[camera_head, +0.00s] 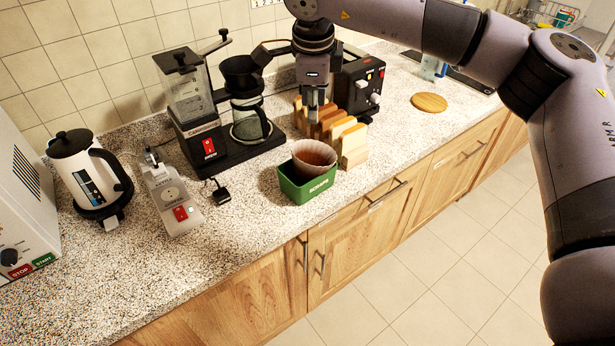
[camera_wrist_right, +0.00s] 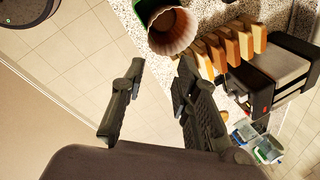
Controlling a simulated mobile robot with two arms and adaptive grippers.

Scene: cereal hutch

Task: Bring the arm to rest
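My right arm reaches in from the right in the head view. My right gripper (camera_head: 317,103) points down above the counter, at the bread slices by the toaster. The wrist view shows the two dark fingers of the right gripper (camera_wrist_right: 160,75) spread apart, with only floor tiles seen between them. It holds nothing. In the head view the lower part of the gripper overlaps the bread slices (camera_head: 354,147); I cannot tell whether it touches them. My left gripper is in neither view.
A green scraps bin (camera_head: 308,190) holding a brown-stained paper filter (camera_head: 314,158) stands near the counter's front edge. A black toaster (camera_head: 357,85) stands behind; a round wooden board (camera_head: 429,102) lies right.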

